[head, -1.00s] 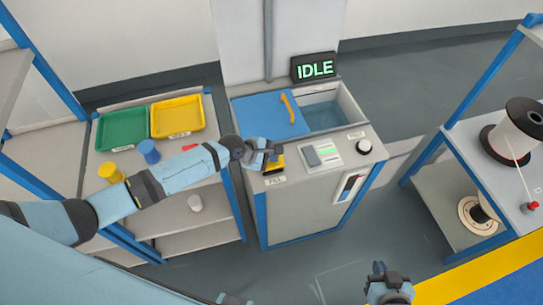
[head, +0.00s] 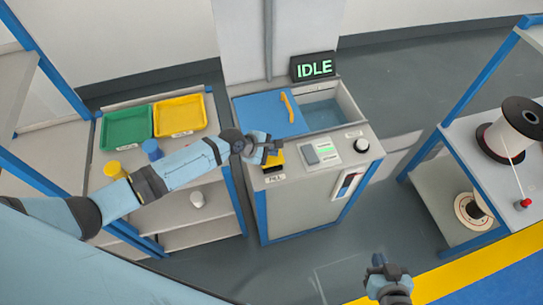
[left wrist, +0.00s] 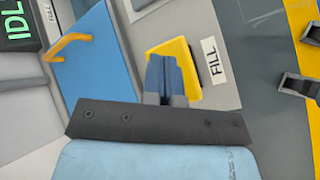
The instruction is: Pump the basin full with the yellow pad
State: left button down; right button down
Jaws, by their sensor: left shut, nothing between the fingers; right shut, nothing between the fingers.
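The yellow pad (head: 271,166) sits on the top front left of the grey machine, beside a FILL label (head: 274,178). It also shows in the left wrist view (left wrist: 186,47), partly covered by my fingers. My left gripper (head: 271,150) is shut and empty over the pad; I cannot tell whether it touches. Its fingers show in the left wrist view (left wrist: 165,77). The basin (head: 324,113) is at the machine's back right and holds some bluish water. A blue lid (head: 268,115) with an orange handle lies to its left. My right gripper (head: 377,262) is shut and empty, low at the front.
A sign (head: 314,66) behind the basin reads IDLE. Green (head: 127,128) and yellow (head: 180,115) trays stand on the left bench. A spool (head: 510,130) stands on the right shelf.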

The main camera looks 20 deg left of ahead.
aim_at(272, 161)
pick_arm(q)
notch_tip(272, 161, up, 2)
jog(key=shift+r+p, duration=0.1)
jog(key=shift+p, duration=0.5)
jog(key=shift+r, duration=1.25)
pick_arm(e)
jog(key=shift+r, duration=0.8)
pick_arm(q)
jog(key=shift+s+d+f, duration=0.15)
jog(key=shift+s+f, duration=0.05)
jog(key=shift+s, duration=0.15)
jog(key=s+a+f+m+t+y, duration=0.1)
jog(key=s+a+m+t+y, duration=0.1)
jog(key=s+m, duration=0.7)
jog(key=s+a+f+m+t+y, duration=0.1)
jog(key=s+a+m+t+y, duration=0.1)
jog(key=s+m, duration=0.8)
jog(key=s, duration=0.4)
jog(key=shift+s+a+t, duration=0.15)
jog(key=shift+s+t, duration=0.2)
jog(key=shift+t, duration=0.05)
pick_arm(e)
jog(key=shift+s+d+f+m, duration=0.1)
jog(key=shift+d+f+m, duration=0.25)
jog(key=shift+f, duration=0.4)
